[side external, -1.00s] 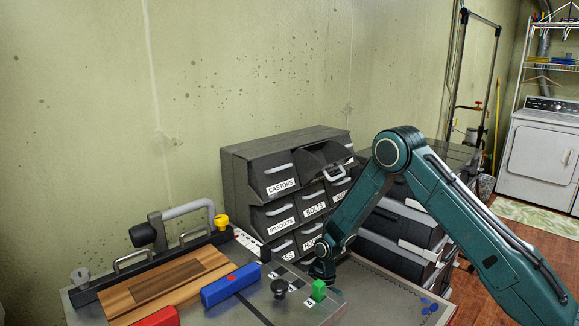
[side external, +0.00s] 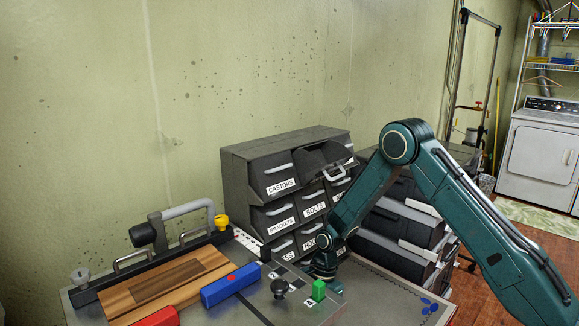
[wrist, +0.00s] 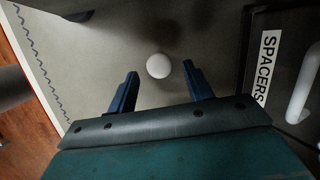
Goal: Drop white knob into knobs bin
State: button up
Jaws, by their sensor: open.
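A white round knob (wrist: 158,66) lies on the grey tabletop in the wrist view. My gripper (wrist: 160,76) is open, with one dark blue finger on each side of the knob and nothing held. The knob looks slightly ahead of the gap, apart from both fingers. In the side external view my gripper (side external: 324,272) is low over the table beside the drawer cabinet (side external: 240,180), and the knob is hidden. A top drawer (side external: 322,158) is tilted open. I cannot read a knobs label on any bin.
A green block (side external: 319,289) and a black knob (side external: 279,288) stand just left of my gripper. A blue block (side external: 230,285), red block (side external: 155,318) and wooden board (side external: 165,285) lie further left. A bin labelled SPACERS (wrist: 258,80) is close on the right in the wrist view.

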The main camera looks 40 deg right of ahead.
jog(key=v, duration=0.9)
jog(key=shift+r, duration=0.4)
jog(key=shift+d, duration=0.15)
